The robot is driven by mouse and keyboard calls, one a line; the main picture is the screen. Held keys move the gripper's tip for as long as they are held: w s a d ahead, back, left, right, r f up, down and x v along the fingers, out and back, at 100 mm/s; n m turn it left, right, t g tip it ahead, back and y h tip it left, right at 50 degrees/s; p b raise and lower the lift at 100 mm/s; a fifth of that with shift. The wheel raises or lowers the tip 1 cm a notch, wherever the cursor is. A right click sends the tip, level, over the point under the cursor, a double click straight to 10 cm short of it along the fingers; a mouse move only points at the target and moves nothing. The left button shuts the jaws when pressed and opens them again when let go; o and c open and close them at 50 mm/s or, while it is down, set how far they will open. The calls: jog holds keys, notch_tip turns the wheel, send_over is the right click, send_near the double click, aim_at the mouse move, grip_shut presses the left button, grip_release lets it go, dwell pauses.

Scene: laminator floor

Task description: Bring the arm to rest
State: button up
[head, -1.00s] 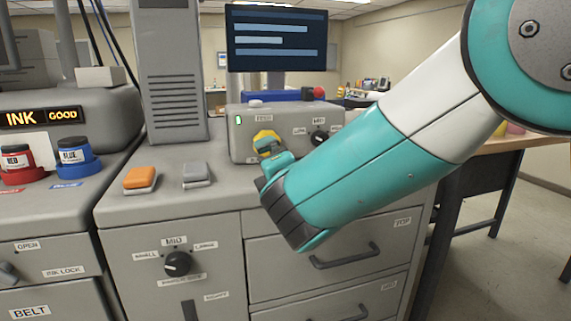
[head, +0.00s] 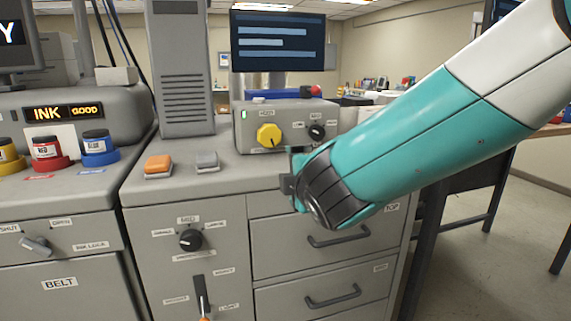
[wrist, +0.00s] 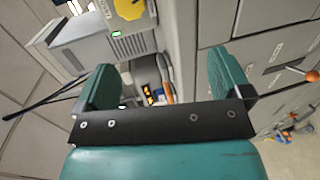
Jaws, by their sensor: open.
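My gripper (wrist: 160,88) shows in the wrist view with its two teal fingers spread apart and nothing between them. In the head view my teal and white arm reaches in from the upper right. Its end is in front of the grey cabinet, just right of the counter's front edge and above the top drawer (head: 330,236). The fingers are mostly hidden behind the wrist there. The yellow knob (head: 269,135) on the grey control box (head: 290,118) is in plain sight, apart from my gripper.
An orange button (head: 158,165) and a grey button (head: 207,161) sit on the counter. Red (head: 46,151) and blue (head: 97,147) ink pots stand at left. A black selector knob (head: 191,240) and a slotted lever (head: 202,301) are on the cabinet front. Floor shows at right.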

jog(key=s+d+f+m+g, duration=0.3)
jog(key=s+d+m+g, duration=0.45)
jog(key=s, duration=0.25)
jog(key=s+d+m+g, duration=0.2)
jog(key=s+m+g, duration=0.1)
jog(key=s, duration=0.7)
jog(key=s+d+m+g+p, duration=0.1)
jog(key=s+d+m+g, duration=0.2)
jog(key=s, duration=0.8)
jog(key=shift+s+g, duration=0.25)
jog(key=shift+g, duration=0.5)
jog(key=shift+m, duration=0.25)
jog(key=shift+c, duration=0.2)
